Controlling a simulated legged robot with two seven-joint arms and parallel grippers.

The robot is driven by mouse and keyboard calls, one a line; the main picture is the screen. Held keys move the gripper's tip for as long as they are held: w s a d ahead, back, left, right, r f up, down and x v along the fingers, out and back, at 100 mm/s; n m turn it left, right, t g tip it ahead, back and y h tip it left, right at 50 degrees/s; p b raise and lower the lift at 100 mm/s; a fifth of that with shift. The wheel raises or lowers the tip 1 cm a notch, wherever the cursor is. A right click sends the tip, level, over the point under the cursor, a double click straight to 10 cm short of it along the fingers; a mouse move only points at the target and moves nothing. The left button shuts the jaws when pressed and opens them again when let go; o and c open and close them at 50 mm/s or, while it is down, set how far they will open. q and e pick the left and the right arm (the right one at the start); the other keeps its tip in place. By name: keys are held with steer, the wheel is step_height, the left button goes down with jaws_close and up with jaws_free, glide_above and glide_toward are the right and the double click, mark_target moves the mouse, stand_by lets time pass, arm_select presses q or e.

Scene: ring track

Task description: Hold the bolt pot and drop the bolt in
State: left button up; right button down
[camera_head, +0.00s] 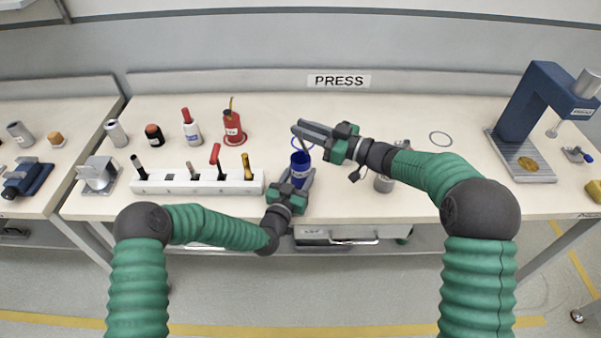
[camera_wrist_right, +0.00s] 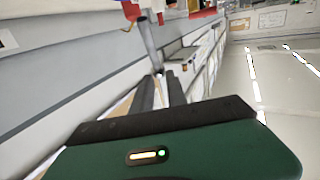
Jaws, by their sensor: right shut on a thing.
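The bolt pot (camera_head: 300,167) is a blue, open-topped cup near the front middle of the bench. My left gripper (camera_head: 298,177) has its fingers on either side of it, apparently closed on its wall. My right gripper (camera_head: 309,131) is above and just behind the pot, its fingers pointing left. It is shut on a grey, rod-like bolt (camera_head: 301,136), which hangs past the fingertips near the pot's mouth. In the right wrist view the bolt (camera_wrist_right: 148,42) stands out at the fingertips (camera_wrist_right: 159,88). Whether its end is inside the pot's rim cannot be told.
A white rack (camera_head: 155,182) with several upright tools stands left of my left gripper. A red can (camera_head: 233,128) and bottles stand behind it. A grey cylinder (camera_head: 384,183) is under my right arm. A blue press (camera_head: 530,105) stands far right. The bench between them is mostly clear.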

steer(key=shift+f, duration=1.4)
steer(key=c, duration=1.3)
jaws_free()
steer(key=shift+o, duration=0.2)
steer(key=v, duration=1.2)
steer(key=shift+f, duration=0.15)
